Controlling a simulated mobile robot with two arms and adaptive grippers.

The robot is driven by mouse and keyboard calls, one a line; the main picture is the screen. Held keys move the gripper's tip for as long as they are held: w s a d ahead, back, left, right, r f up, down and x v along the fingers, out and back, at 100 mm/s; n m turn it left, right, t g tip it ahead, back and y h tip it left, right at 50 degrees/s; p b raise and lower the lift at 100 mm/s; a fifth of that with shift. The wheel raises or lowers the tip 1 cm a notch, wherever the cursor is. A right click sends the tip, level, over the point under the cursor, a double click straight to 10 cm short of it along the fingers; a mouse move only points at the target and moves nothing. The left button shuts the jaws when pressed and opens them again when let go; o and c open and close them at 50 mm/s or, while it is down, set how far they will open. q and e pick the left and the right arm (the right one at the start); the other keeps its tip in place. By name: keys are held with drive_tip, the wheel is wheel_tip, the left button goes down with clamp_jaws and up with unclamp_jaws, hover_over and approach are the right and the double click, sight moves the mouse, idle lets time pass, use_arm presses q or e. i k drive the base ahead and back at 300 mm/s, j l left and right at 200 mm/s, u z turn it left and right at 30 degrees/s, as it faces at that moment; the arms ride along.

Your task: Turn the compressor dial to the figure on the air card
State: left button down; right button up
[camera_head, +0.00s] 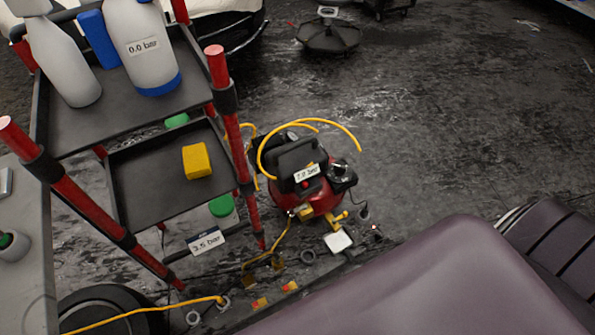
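The red compressor (318,205) stands on the dark floor near the middle, with a black handle and top. A small white label (306,173) on it reads what looks like 7.0 bar, but the first digit is hard to make out. A round dark part with a light centre (342,171) sits at its right; I cannot tell if it is the dial. The air card (206,241), dark on top and white below, hangs low at the cart and reads 3.5 bar. Neither of my grippers is in view.
A yellow hose (345,132) loops over the compressor. A smooth mauve surface (430,280) fills the bottom right. Floor behind the compressor is mostly clear.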

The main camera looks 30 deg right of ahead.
sight(340, 170)
drive_tip(key=z, duration=1.25)
drive_tip(key=u, duration=0.45)
drive_tip(key=j+u, duration=0.15)
drive_tip(key=u, duration=0.3)
drive_tip(key=j+u, duration=0.1)
drive_tip(key=u, duration=0.3)
drive_tip(key=k+l, duration=0.1)
drive_tip(key=l, duration=0.4)
drive_tip(key=k+l+z, duration=0.15)
drive_tip(key=l, duration=0.3)
drive_tip(key=i, duration=0.05)
